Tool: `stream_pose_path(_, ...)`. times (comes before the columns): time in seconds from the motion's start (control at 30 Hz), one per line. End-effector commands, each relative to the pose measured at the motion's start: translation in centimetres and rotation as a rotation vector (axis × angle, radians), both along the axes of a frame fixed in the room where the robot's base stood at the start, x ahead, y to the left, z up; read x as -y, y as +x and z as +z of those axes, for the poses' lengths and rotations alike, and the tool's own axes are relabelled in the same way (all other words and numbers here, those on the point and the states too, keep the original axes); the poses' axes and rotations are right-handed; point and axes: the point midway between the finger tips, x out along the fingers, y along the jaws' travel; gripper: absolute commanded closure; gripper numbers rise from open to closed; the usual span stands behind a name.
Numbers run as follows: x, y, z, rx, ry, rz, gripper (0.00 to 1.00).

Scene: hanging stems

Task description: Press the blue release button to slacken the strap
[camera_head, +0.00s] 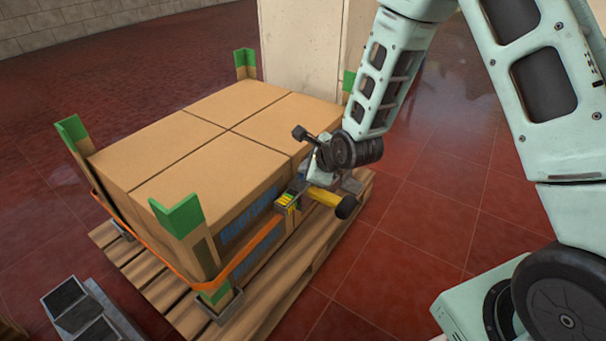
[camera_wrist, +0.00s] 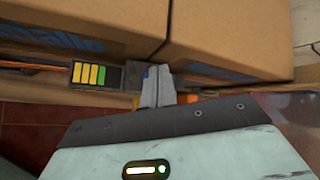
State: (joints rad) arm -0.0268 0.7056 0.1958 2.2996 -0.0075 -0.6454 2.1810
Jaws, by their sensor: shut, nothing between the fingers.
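The strap tensioner lies against the side of the boxes. In the wrist view its dark housing (camera_wrist: 113,75) carries a gauge (camera_wrist: 90,74) with yellow and green bars; the gauge also shows in the head view (camera_head: 288,199). The orange strap (camera_head: 165,248) runs around the cartons to it. A yellow handle with a black end (camera_head: 325,197) sticks out to the right. My gripper (camera_wrist: 158,74) is shut and empty, its fingertips over the tensioner just right of the gauge. A small blue patch (camera_wrist: 146,73) shows at the fingertips, perhaps the button; the rest is hidden. I cannot tell whether they touch.
Cardboard boxes (camera_head: 200,147) stand on a wooden pallet (camera_head: 160,298), with green-topped corner posts (camera_head: 180,216) around them. A pale block (camera_head: 305,45) stands behind. A grey metal object (camera_head: 75,305) sits at lower left. The red tiled floor (camera_head: 430,240) is clear on the right.

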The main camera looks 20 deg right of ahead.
Motion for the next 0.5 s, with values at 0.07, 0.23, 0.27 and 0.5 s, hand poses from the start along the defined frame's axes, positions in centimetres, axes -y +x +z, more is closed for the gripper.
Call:
stream_pose_path(0.07,0.0,0.0,-0.14,0.0,0.0,0.0,1.0)
stream_pose_path(0.23,0.0,0.0,-0.34,0.0,0.0,0.0,1.0)
stream_pose_path(0.27,0.0,0.01,-0.38,0.0,0.0,0.0,1.0)
stream_pose_path(0.5,-0.01,-0.01,-0.67,-0.001,0.0,0.001,1.0)
